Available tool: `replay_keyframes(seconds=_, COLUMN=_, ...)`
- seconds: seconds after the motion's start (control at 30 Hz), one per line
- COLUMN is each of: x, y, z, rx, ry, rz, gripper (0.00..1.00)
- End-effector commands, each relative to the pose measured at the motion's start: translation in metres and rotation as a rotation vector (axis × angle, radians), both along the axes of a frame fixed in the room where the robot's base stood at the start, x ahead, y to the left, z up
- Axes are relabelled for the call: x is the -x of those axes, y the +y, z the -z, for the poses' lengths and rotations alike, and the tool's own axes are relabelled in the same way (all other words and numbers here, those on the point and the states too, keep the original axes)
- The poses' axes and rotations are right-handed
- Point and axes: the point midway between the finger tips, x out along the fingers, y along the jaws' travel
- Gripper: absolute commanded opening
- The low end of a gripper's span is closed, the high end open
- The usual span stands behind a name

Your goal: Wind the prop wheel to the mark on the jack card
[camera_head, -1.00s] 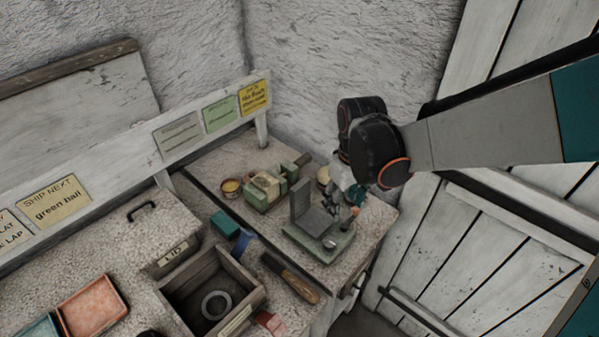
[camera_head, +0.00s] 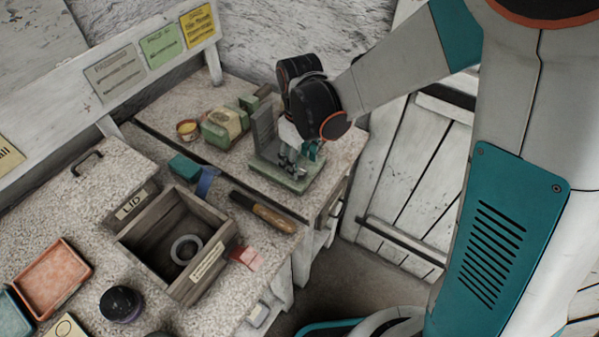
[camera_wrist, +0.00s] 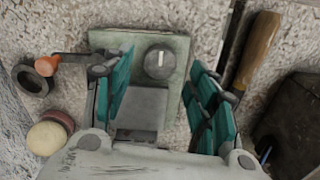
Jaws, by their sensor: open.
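The prop device has a green base plate (camera_head: 318,178) with an upright grey plate (camera_head: 263,132) on the right-hand bench. In the wrist view a round grey wheel (camera_wrist: 159,64) with a white line sits on the base (camera_wrist: 108,40); the line points roughly up in the picture. My gripper (camera_wrist: 162,75) is open, its teal fingers on either side of the wheel, with visible gaps. In the head view my gripper (camera_head: 297,157) is over the base and largely hides the wheel. Three cards hang on the rail: grey (camera_head: 115,72), green (camera_head: 162,44) and yellow (camera_head: 198,26); I cannot tell which is the jack card.
A wooden-handled tool (camera_head: 265,214) lies near the base. A green block (camera_head: 222,129) and small yellow pot (camera_head: 187,130) stand behind it. An open wooden box (camera_head: 150,226) holds a ring (camera_head: 186,249). An orange tray (camera_head: 52,281) is at the left.

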Motion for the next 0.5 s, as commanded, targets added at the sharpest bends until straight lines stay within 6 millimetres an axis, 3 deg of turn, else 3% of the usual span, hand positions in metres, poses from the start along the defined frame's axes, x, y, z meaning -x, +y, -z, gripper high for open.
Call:
replay_keyframes(seconds=0.03, x=0.000, y=0.000, z=0.011, rx=0.000, ry=0.000, rz=0.000, gripper=0.53)
replay_keyframes(seconds=0.2, x=0.000, y=0.000, z=0.026, rx=0.000, ry=0.000, rz=0.000, gripper=0.53)
replay_keyframes(seconds=0.5, x=0.000, y=0.000, z=0.031, rx=0.000, ry=0.000, rz=0.000, gripper=0.53)
